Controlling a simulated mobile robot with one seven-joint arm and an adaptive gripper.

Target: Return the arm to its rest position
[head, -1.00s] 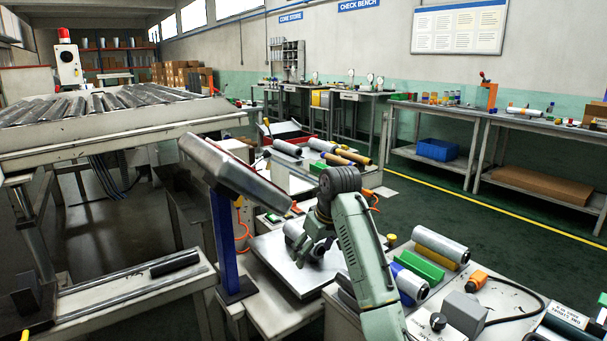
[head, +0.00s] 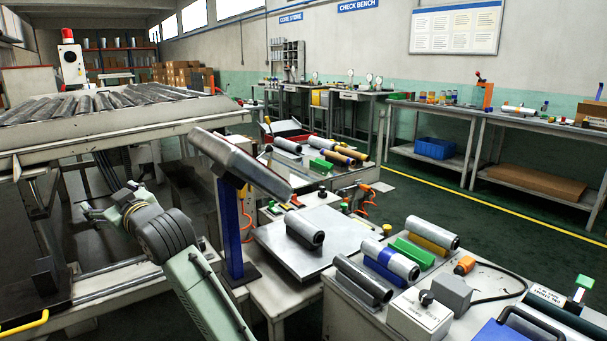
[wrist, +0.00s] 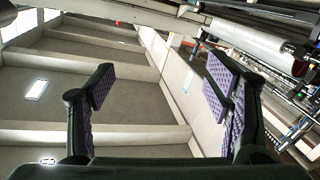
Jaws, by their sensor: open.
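My gripper (head: 88,212) is at the left in the head view, at the end of my green arm, beside the blue post and in front of the winder frame. In the wrist view its two fingers with purple pads (wrist: 160,90) stand wide apart with nothing between them. Behind them that view shows the ceiling and wall. A dark-ended roll (head: 304,230) lies on the pale plate (head: 345,232) in the middle of the head view, well to the right of my gripper.
A bench at the lower right holds rolls, a green block (head: 412,254) and a grey box (head: 452,296). A machine with metal rollers (head: 100,105) fills the upper left.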

